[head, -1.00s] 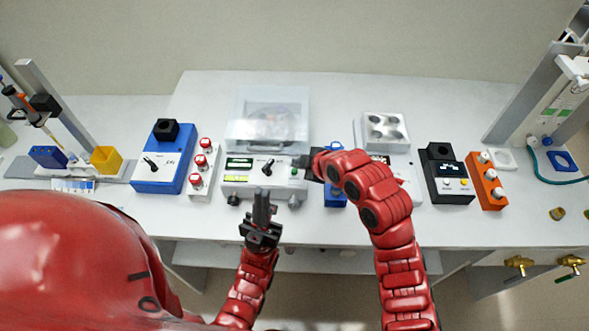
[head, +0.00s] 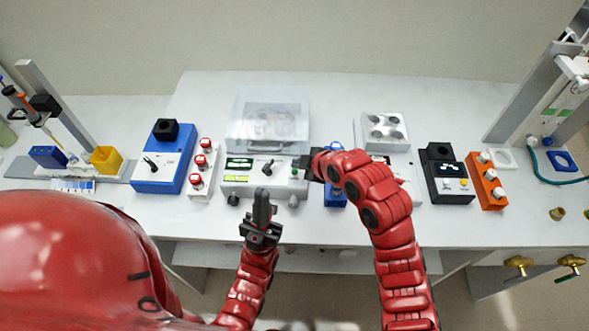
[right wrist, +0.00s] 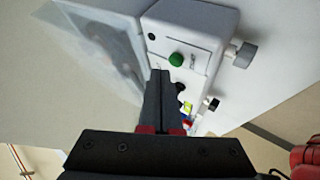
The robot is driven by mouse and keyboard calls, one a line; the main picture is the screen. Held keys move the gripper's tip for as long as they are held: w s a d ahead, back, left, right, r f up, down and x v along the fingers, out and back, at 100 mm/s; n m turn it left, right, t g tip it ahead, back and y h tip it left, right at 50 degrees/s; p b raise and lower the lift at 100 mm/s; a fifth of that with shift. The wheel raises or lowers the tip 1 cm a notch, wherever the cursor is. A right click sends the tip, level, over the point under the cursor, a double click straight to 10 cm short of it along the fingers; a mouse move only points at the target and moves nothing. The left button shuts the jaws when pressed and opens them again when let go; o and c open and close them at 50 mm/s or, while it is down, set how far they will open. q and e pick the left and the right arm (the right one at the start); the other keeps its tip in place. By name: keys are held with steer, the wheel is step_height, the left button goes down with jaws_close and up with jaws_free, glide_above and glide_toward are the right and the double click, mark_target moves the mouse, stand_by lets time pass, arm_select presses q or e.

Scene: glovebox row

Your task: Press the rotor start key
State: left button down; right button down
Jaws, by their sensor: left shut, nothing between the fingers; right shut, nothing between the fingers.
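The white centrifuge (head: 235,187) stands mid-bench, with a clear lid (head: 245,110) down over its rotor. Its front panel has lit displays, a black dial (head: 268,167) and a green round key (head: 294,171), which I take for the rotor start key. The key is plain in the right wrist view (right wrist: 176,60). My right gripper (head: 302,163) is shut and empty, its tips close to the green key; in the right wrist view the tips (right wrist: 160,76) appear just beside it, and I cannot tell whether they touch. My left gripper (head: 262,200) is shut and empty in front of the centrifuge.
Left of the centrifuge are a white strip with red-topped knobs (head: 197,185) and a blue device (head: 150,182). To its right are a blue item (head: 335,197) partly behind my right arm, a block with round wells (head: 385,130), a black device (head: 448,187) and an orange box (head: 484,190).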

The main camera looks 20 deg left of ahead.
steer(key=shift+f+b, duration=0.4)
steer(key=shift+b, duration=0.4)
